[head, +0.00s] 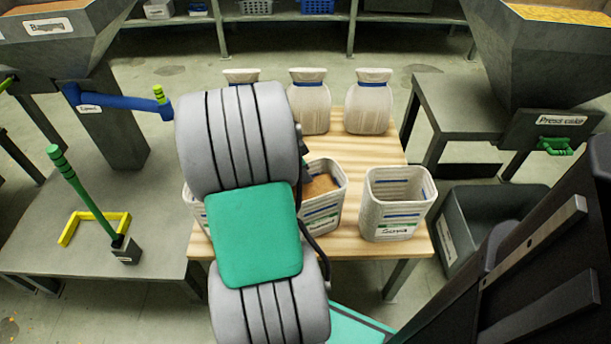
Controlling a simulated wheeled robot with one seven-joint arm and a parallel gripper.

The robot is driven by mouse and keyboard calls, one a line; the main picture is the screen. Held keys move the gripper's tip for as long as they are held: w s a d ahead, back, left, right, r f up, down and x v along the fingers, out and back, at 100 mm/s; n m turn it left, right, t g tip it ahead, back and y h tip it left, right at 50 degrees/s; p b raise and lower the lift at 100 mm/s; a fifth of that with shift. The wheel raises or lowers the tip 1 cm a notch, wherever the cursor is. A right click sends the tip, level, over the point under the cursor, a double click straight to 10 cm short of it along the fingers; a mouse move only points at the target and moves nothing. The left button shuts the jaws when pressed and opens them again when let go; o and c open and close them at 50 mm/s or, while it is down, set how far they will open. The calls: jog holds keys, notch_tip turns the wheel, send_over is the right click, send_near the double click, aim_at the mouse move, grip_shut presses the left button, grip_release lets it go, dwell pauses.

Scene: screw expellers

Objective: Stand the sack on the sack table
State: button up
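Three pale sacks with blue bands and gathered tops stand upright in a row at the back of a light wooden table (345,262): a right sack (369,108), a middle sack (309,106) and a left sack (241,75), mostly hidden behind my arm. Whether this is the sack table, I cannot tell. In front stand open-topped ribbed white containers with blue stripes: a labelled right one (397,205), a middle one (325,212) with brown contents, and a left one (192,208), mostly hidden. My arm covers the table's left half. My gripper does not show.
At left stands a grey table with a green lever (80,190), a yellow bracket (68,232) and a blue crank (120,103). At right are a grey hopper machine (540,60) labelled "Press cake", a green handle (557,146) and a dark bin (490,215). Shelves with baskets (256,7) stand behind.

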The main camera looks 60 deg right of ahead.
jog(key=p+v, duration=0.3)
jog(key=v, duration=0.8)
jog(key=shift+r, duration=0.15)
jog(key=w+a+n+t, duration=0.3)
jog(key=w+a+n, duration=0.5)
jog(key=a, duration=0.2)
jog(key=w+a+n+t+y, duration=0.1)
jog(key=a+n+t+y, duration=0.2)
jog(key=a+n, duration=1.9)
jog(key=a+r+m+p, duration=0.2)
jog(key=r+p, duration=1)
jog(key=r, duration=0.1)
jog(key=w+a+r+m+p, duration=0.1)
jog(key=a+r+m+p, duration=0.1)
jog(key=r+p, duration=0.9)
jog(key=shift+w+a+r+p, duration=0.2)
jog(key=shift+a+r+p, duration=0.15)
jog(key=shift+r, duration=0.55)
